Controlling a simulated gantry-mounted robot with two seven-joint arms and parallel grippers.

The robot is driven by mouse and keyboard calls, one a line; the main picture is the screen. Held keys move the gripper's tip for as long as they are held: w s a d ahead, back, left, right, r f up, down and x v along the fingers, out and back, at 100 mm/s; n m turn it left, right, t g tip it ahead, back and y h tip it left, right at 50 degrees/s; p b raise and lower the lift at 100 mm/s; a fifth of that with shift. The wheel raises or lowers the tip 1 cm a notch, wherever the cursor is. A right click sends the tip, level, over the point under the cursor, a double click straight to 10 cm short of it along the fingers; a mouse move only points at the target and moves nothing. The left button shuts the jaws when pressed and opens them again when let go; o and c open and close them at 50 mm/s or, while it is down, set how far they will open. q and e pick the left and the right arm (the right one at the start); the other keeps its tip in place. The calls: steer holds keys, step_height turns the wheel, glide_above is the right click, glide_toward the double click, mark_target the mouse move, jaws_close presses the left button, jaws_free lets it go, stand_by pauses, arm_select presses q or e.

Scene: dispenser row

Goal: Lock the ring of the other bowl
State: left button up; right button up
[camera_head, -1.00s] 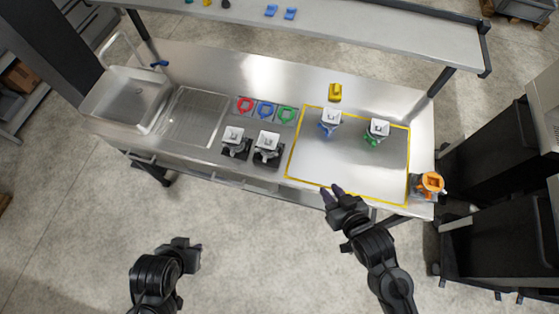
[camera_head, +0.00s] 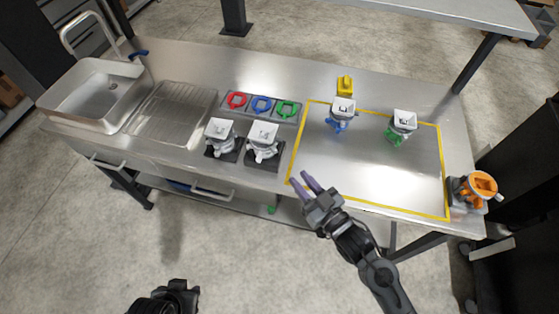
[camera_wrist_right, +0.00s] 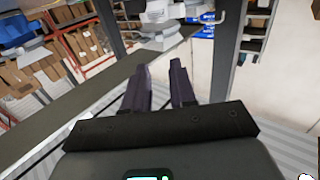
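Two white-topped bowl units stand inside the yellow outline (camera_head: 368,203): one with a blue lower part (camera_head: 337,125), one with a green lower part (camera_head: 393,138). Two more white bowl units, the left (camera_head: 220,130) and the right (camera_head: 263,136), stand on dark bases left of the outline. Red (camera_head: 236,100), blue (camera_head: 262,105) and green (camera_head: 287,109) rings lie in a grey holder behind them. Whether any ring is locked is too small to tell. My right gripper (camera_head: 303,182) is open and empty at the table's front edge. My left gripper (camera_head: 180,292) is low in the picture, its fingers unclear.
A sink (camera_head: 98,90) and ribbed drainboard (camera_head: 172,112) fill the left end. A yellow object (camera_head: 345,85) stands behind the outline. An orange machine (camera_head: 477,188) stands at the right end. A shelf (camera_head: 440,15) spans the back. The outline's front half is clear.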

mark_target(276, 151)
steer(key=x, duration=1)
steer(key=shift+w+a+b, duration=0.15)
steer(key=shift+w+b, duration=0.05)
steer(key=shift+b, duration=0.1)
jaws_close()
